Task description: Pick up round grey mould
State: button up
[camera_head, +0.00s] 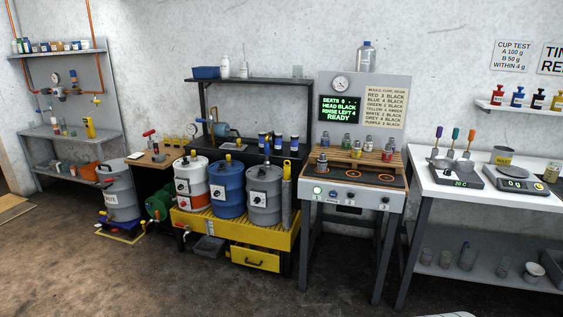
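I cannot single out a round grey mould for certain at this size. A round pale bowl (534,271) sits on that bench's lower shelf, beside several small grey or clear cups (467,256). My gripper is not in view.
The white bench (430,184) holds a scale (516,185) and a tray with coloured-handled tools. A burner station (352,196) stands left of it, then drums on a yellow pallet (236,231). The floor in front (200,285) is clear.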

aim_at(321, 161)
jog(key=i, duration=1.5)
jog(key=i+z, duration=0.15)
jog(key=i, duration=0.3)
jog(key=i+j+z, duration=0.15)
jog(key=i, duration=0.35)
jog(key=i+j+z, duration=0.2)
jog(key=i, duration=0.25)
jog(key=i+j+z, duration=0.15)
jog(key=i, duration=0.3)
